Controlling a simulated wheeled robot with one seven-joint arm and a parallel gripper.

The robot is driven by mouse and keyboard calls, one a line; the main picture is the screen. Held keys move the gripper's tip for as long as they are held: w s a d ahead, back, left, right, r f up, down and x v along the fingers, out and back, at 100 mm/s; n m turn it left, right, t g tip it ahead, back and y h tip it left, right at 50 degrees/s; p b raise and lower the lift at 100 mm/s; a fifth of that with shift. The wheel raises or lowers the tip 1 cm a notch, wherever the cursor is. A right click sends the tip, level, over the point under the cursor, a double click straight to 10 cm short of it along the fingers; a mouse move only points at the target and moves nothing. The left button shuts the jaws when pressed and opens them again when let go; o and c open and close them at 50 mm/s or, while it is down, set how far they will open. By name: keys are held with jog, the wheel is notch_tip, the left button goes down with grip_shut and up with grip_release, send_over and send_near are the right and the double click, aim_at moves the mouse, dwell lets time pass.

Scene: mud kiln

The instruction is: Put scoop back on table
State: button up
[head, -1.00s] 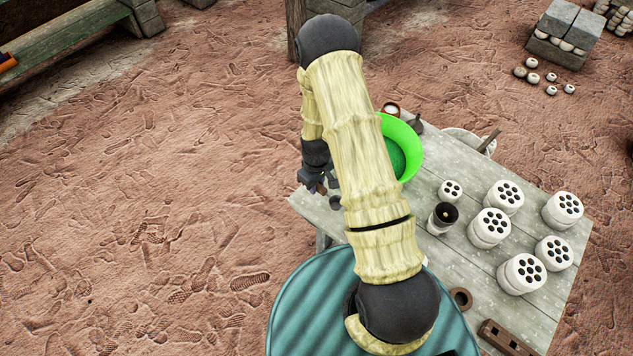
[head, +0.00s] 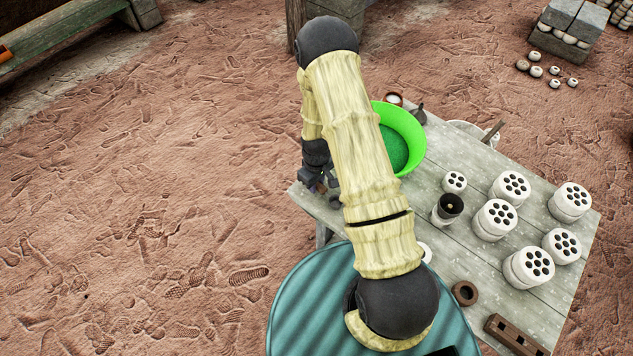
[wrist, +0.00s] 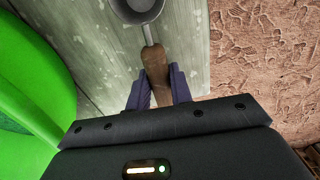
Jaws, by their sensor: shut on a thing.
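My gripper (wrist: 158,92) is shut on the brown wooden handle of the scoop (wrist: 154,62) in the wrist view. The scoop's grey metal bowl (wrist: 138,8) points away from me over the table's boards and is cut off by the top edge of the picture. I cannot tell whether the scoop touches the table. In the head view my gripper (head: 322,180) is at the table's left corner, and my arm hides most of the scoop. The grey wooden table (head: 440,255) stretches to the right.
A bright green basin (head: 412,128) stands on the table close to my gripper; it also fills the left of the wrist view (wrist: 35,70). Several white cylinders with holes (head: 496,218) and a black-topped cup (head: 447,208) stand further right. Bare earth lies beyond the table's edge.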

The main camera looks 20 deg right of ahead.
jog(key=shift+s+a, duration=0.1)
jog(key=shift+s, duration=0.05)
jog(key=shift+f, duration=0.15)
jog(key=o, duration=1.5)
jog(key=shift+r+p, duration=2)
jog(key=shift+r, duration=1.05)
